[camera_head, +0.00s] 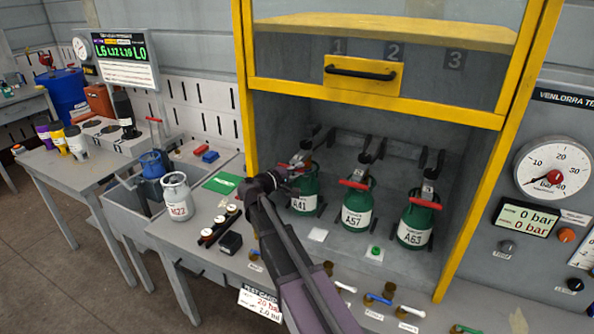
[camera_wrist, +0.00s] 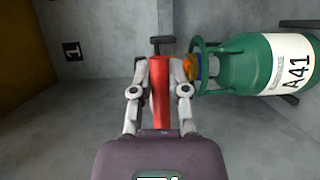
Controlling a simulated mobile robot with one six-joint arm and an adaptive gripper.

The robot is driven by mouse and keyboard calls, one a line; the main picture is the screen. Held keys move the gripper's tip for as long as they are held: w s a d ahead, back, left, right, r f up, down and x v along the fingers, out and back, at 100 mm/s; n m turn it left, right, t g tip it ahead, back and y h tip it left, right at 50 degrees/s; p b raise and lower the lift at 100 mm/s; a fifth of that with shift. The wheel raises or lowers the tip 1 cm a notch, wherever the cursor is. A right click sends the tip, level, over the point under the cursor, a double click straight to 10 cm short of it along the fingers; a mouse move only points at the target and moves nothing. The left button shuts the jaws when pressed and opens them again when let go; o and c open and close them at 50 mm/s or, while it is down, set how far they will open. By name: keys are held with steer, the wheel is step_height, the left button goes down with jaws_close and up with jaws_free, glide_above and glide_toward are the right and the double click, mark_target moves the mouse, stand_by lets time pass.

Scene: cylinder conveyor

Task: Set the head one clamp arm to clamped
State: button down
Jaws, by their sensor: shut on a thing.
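The head one clamp arm has a red handle (camera_wrist: 160,95), which lies between the two fingers of my gripper (camera_wrist: 160,66) in the wrist view. My gripper is shut on it. In the head view my gripper (camera_head: 287,181) reaches into the yellow-framed cabinet from the left, by the green cylinder A41 (camera_head: 305,202) under sign 1. Cylinder A41 (camera_wrist: 255,72) stands beside the handle in the wrist view, not touching my fingers. My gripper hides much of the handle in the head view, so I cannot tell the clamp's exact position.
Green cylinders A57 (camera_head: 357,209) and A63 (camera_head: 415,229) stand to the right, each with a red clamp handle in front. The yellow-framed guard door (camera_head: 375,95) is raised above. Valve levers line the bench front. A grey cylinder (camera_head: 177,197) stands left.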

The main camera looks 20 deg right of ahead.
steer(key=shift+s+f, duration=0.15)
steer(key=shift+f, duration=0.2)
steer(key=c, duration=0.6)
jaws_free()
steer(key=shift+f, duration=0.1)
